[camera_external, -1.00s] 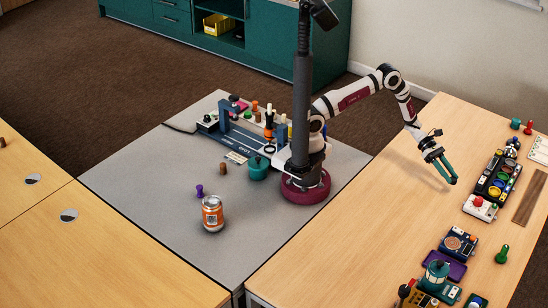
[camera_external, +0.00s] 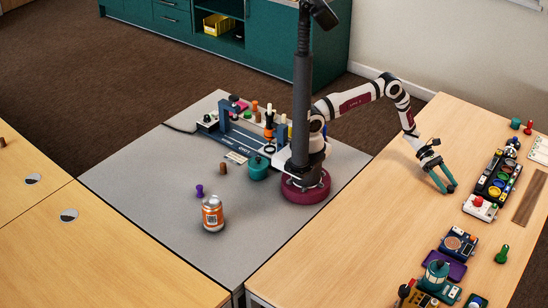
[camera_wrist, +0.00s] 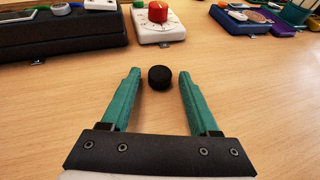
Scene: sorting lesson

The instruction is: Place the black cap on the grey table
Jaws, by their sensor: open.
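The black cap (camera_wrist: 160,77) is a small round black disc on the wooden table. My gripper (camera_wrist: 160,85) is open and empty, with teal fingers on either side of the cap's direction. In the external view my gripper (camera_external: 446,191) is low over the right wooden table (camera_external: 360,225), and I cannot make out the cap there. The grey table (camera_external: 150,205) is in the middle of the external view, with my arm's base on it.
Beyond the cap are a white box with a red knob (camera_wrist: 158,22) and a dark tray (camera_wrist: 60,35). The grey table's front is clear.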

